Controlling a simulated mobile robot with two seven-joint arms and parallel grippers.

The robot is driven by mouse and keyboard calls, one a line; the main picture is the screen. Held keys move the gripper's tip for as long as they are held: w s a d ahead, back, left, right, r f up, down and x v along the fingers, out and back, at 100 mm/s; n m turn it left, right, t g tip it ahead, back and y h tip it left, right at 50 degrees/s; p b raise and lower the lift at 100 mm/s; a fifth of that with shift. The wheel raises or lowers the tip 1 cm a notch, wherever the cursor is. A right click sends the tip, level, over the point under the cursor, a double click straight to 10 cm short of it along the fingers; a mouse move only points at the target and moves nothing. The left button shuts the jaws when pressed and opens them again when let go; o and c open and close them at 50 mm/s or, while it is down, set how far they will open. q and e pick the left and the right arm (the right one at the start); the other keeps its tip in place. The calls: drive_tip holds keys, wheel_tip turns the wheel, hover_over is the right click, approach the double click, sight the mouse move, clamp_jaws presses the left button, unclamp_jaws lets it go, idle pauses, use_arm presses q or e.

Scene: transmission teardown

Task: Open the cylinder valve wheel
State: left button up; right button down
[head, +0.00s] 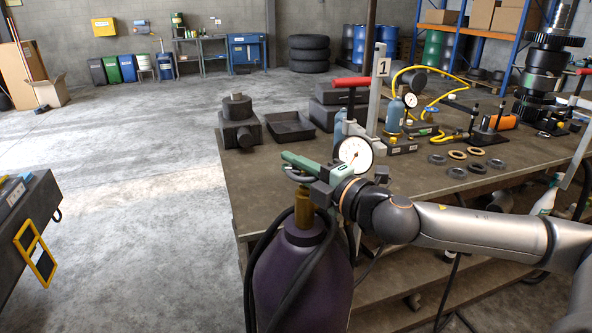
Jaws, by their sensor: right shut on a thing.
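A purple gas cylinder (300,270) stands upright in front of the workbench, with a brass valve (303,208) on top. A grey valve wheel (294,175) shows only in part at the top of the valve, under a green bar. My right gripper (308,182) reaches in from the right at the valve top and is shut on the valve wheel; its fingertips are partly hidden by the green bar. How far the wheel is turned cannot be told. My left gripper is out of view.
A round white-faced gauge (355,152) shows just behind my right gripper. Black hoses (256,262) hang around the cylinder. The workbench (225,178) behind carries dark blocks, a black tray (289,127), a red-handled press (351,82) and several rings.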

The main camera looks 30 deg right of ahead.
drive_tip(key=shift+y, duration=0.3)
drive_tip(key=c, duration=0.8)
unclamp_jaws()
drive_tip(key=shift+c, duration=0.2)
